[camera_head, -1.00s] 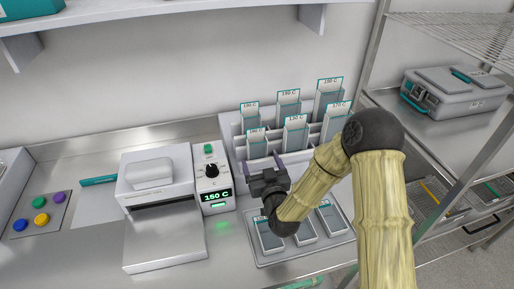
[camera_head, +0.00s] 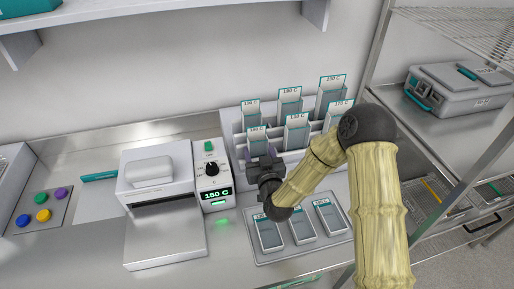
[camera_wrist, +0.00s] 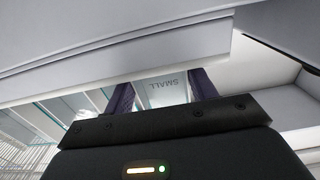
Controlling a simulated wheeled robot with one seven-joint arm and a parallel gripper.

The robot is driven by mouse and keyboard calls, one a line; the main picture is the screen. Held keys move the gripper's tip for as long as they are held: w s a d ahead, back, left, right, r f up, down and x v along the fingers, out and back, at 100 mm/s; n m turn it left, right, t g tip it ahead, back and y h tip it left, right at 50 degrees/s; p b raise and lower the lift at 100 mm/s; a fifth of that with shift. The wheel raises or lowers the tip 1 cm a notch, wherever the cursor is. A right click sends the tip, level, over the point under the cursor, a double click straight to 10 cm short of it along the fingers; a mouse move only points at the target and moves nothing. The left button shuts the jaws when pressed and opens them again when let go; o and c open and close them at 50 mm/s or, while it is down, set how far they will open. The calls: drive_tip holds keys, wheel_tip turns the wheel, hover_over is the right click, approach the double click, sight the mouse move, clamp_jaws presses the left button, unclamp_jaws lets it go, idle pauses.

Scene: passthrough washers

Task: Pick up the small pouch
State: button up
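Several pouches with teal-edged temperature labels stand upright in a pale rack (camera_head: 236,128) in the head view. My gripper (camera_head: 261,154) is at the rack's front left, close to the front-left pouch (camera_head: 257,137), whose lower part it hides. In the wrist view, my gripper (camera_wrist: 162,92) has its two dark purple fingers apart. A pale surface printed "SMALL" (camera_wrist: 161,84) shows between and beyond them. I cannot tell whether the fingers touch it. Three more pouches, left (camera_head: 268,234), middle (camera_head: 300,228) and right (camera_head: 328,216), lie on a flat tray (camera_head: 287,252).
Left of the rack stand a control box (camera_head: 212,178) reading 150 C and a white sealer-like machine (camera_head: 153,180). A colored button panel (camera_head: 42,207) is at far left. A grey case (camera_head: 459,90) sits on the right-hand shelving. A shelf (camera_head: 170,20) hangs above the bench.

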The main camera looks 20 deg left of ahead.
sight(259, 128)
drive_tip(key=c, duration=0.3)
drive_tip(key=shift+w, duration=0.15)
drive_tip(key=shift+c, duration=0.4)
drive_tip(key=shift+d, duration=0.1)
drive_tip(key=shift+r, duration=0.65)
wheel_tip(259, 128, up, 9)
drive_tip(key=shift+f+b, duration=0.1)
drive_tip(key=shift+b, duration=0.65)
